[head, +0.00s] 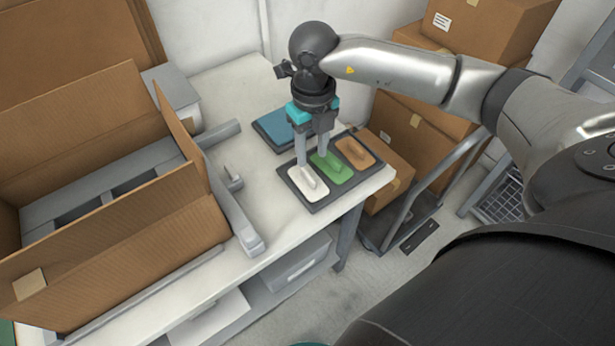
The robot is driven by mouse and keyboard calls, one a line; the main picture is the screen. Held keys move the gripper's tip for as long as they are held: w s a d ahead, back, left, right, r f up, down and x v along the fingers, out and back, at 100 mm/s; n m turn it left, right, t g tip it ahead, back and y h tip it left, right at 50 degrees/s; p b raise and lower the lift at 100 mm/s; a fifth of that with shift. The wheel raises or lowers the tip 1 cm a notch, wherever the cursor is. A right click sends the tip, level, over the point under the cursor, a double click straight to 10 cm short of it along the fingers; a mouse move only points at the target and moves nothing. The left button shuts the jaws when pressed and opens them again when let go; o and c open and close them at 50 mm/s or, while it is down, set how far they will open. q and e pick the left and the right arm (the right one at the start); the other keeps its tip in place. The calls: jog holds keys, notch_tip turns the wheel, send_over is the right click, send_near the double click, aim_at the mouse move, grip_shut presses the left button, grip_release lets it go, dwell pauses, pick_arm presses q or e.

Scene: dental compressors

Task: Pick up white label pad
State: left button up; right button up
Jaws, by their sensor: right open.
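The white label pad (305,186) lies at the left end of a dark tray (318,207) on the table. It has a raised grip on top. A green pad (340,173) and an orange-brown pad (356,152) lie beside it in the same tray. My right gripper (312,163) points down over the tray with its two fingers apart. Its fingertips are close to the white and green pads and hide parts of them. Whether a finger touches a pad cannot be told. My left gripper is not in view.
An open cardboard box (110,235) stands on the left of the table (238,100), beside a grey metal bracket (240,212). A blue pad (273,129) lies behind the tray. Stacked cartons (390,170) and a cart stand to the right. The tray sits near the table edge.

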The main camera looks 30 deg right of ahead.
aim_at(309, 175)
jog(key=f, duration=0.5)
jog(key=f+b, duration=0.1)
jog(key=f, duration=0.1)
jog(key=shift+w+a+f, duration=0.1)
jog(key=shift+w+f, duration=0.05)
jog(key=shift+w, duration=0.1)
jog(key=shift+c, duration=0.2)
grip_shut()
